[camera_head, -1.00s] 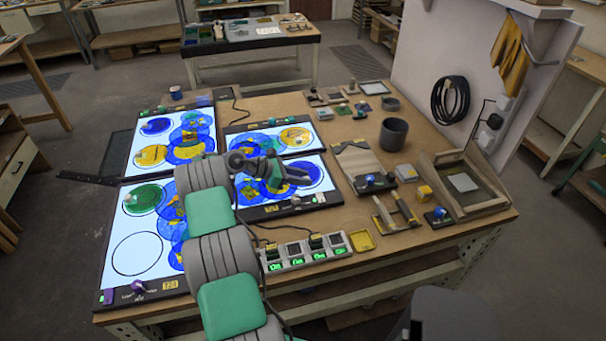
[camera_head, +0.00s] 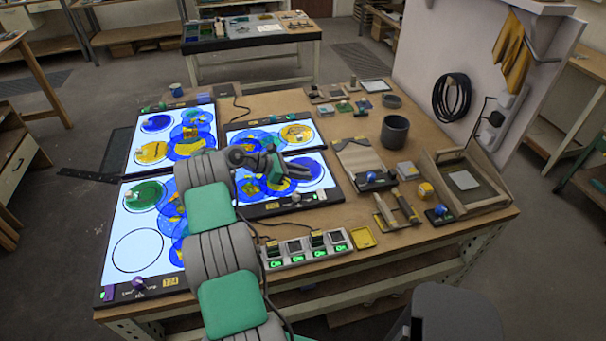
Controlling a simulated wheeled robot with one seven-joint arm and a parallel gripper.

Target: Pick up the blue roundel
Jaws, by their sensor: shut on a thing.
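My gripper (camera_head: 298,172) is over the lower right light panel (camera_head: 328,190), pointing right. It is shut on a blue roundel (camera_head: 313,166), at the panel's right-hand circle; the jaws hide part of it. I cannot tell whether the roundel touches the panel. Another blue roundel (camera_head: 156,123) lies on the upper left panel, above a yellow roundel (camera_head: 150,153). A green roundel (camera_head: 143,195) lies on the lower left panel, above an empty outlined circle (camera_head: 137,251). A yellow roundel (camera_head: 297,134) lies on the upper right panel.
Overlapping blue circles with yellow pieces cover parts of the panels. A switch strip (camera_head: 307,248) stands in front. A grey cup (camera_head: 394,132), a wooden frame tray (camera_head: 462,181) and small tools crowd the table's right side. My arm crosses the lower middle.

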